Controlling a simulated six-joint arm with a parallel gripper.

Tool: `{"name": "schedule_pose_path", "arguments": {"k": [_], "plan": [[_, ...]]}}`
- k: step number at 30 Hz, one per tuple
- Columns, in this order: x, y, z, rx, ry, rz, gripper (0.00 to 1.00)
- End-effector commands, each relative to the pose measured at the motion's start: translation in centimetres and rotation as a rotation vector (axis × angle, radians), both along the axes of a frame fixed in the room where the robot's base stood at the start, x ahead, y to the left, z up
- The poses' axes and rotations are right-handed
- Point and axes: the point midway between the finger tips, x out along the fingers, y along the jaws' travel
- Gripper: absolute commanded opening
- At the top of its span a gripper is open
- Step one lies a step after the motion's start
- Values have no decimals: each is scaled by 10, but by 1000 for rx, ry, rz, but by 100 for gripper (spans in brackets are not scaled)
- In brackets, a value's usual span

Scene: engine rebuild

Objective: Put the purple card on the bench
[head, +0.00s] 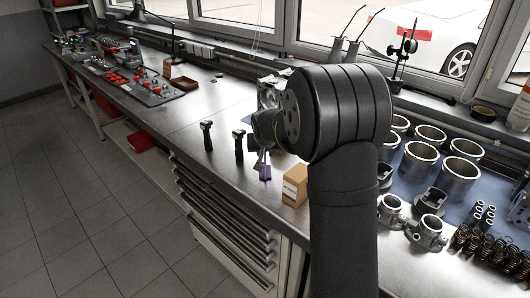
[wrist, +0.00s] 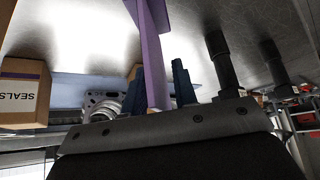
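The purple card (wrist: 152,55) rises between the two dark blue fingers of my gripper (wrist: 158,90) in the wrist view, seen nearly edge-on. My gripper appears shut on it, and the card reaches well beyond the fingertips. A wider purple patch shows at its far end; I cannot tell if that is card or reflection. In the head view the card (head: 265,172) hangs below my gripper, close over the bench (head: 225,115) near its front edge. My arm hides most of the gripper there. Whether the card touches the bench is unclear.
A cardboard box (head: 295,185) marked SEALS in the wrist view (wrist: 22,93) stands right of the card in the head view. Two dark pistons with rods (head: 238,145) stand to the left. Cylinder liners (head: 460,172) and springs (head: 485,242) fill the right.

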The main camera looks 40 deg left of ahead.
Motion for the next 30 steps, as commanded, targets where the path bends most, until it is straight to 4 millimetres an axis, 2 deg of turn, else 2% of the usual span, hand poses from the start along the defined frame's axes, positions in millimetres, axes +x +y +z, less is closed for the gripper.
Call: {"name": "schedule_pose_path", "arguments": {"k": [5, 18, 24, 30], "plan": [[-6, -6, 17, 4, -2, 0, 26], [-37, -37, 84, 3, -2, -1, 26], [-44, -44, 99, 1, -1, 0, 26], [-46, -46, 103, -1, -1, -1, 26]]}}
